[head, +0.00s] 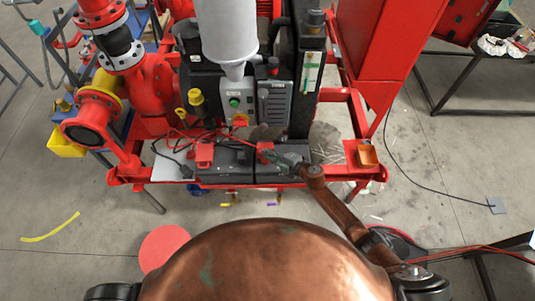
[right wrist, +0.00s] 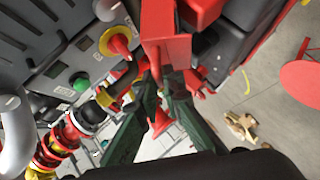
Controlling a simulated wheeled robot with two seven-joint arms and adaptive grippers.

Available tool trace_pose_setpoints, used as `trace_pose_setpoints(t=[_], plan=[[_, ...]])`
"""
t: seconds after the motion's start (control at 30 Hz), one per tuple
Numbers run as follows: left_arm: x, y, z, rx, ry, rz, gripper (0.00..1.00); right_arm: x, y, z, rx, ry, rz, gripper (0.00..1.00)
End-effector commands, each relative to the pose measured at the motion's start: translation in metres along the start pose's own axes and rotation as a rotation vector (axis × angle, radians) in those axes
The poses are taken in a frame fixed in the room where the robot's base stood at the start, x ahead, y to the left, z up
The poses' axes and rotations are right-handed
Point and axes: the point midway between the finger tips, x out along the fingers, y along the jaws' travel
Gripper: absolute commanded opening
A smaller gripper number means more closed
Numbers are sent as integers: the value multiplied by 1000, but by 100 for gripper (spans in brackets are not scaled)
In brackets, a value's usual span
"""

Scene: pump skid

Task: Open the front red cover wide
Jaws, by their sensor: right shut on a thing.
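Two small red covers sit on the black battery-like boxes at the front of the skid: a left one (head: 204,155) and a right one (head: 265,147). My right gripper (head: 277,156) is at the right cover, reaching in from the lower right. In the right wrist view its dark green fingers (right wrist: 162,88) come together at the lower end of a red part (right wrist: 165,48), which looks like this cover. The gripper is shut on it; the exact contact is partly hidden. How far the cover is tilted is hard to tell. My left gripper is out of view.
Behind the boxes stands a grey control box with a green button (head: 234,102) and yellow-red knob (head: 240,120). Red cables (head: 190,135) run close by. A red frame rail (head: 330,174) borders the front. A red disc (head: 163,246) lies on open floor.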

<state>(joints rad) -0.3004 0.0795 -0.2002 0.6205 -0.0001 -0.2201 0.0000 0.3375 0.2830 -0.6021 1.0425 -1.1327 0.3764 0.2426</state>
Motion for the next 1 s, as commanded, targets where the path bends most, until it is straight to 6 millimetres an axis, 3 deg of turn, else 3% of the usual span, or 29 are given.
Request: trace_pose_setpoints(t=[0.1,0.3,0.7,1.0], plan=[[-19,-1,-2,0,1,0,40,0,14,0,3,-3,3,0],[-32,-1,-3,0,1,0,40,5,38,6,-2,-3,5,0],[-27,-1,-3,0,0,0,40,22,77,23,-2,-2,7,0],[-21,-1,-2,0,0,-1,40,32,92,32,0,-1,7,0]])
